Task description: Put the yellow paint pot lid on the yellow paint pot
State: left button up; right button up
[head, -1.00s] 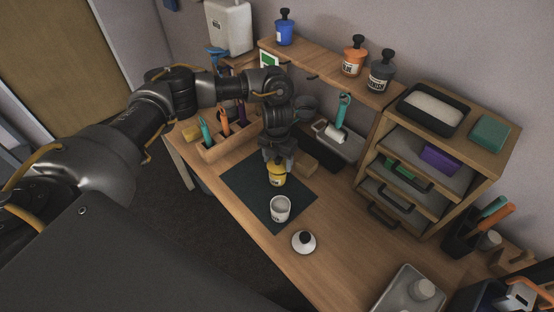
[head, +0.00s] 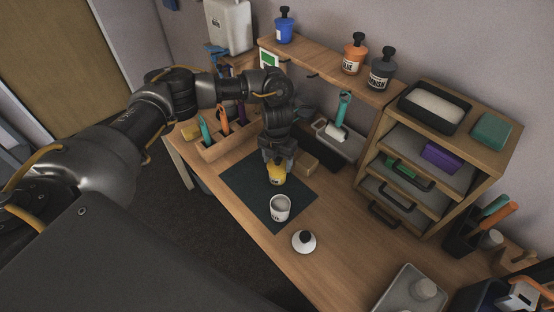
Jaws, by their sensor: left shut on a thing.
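The yellow paint pot (head: 277,177) stands on the dark mat (head: 242,183) on the wooden desk. My left gripper (head: 277,163) comes down over the pot from above and is shut at its top. The yellow lid is hidden between the fingers, so I cannot tell how well it sits on the pot. My right gripper is not in view.
A white open pot (head: 280,208) stands close in front on the mat. A white lid with a black knob (head: 304,241) lies on the desk. A wooden block (head: 307,167) is just right of my gripper. A tool holder (head: 228,144) stands to the left.

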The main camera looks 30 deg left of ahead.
pick_arm(q)
jog(key=shift+f, duration=0.2)
jog(key=o, duration=1)
notch_tip(320, 180, up, 11)
jog(key=shift+f, duration=0.1)
jog(key=shift+a, duration=0.1)
dwell(0.4)
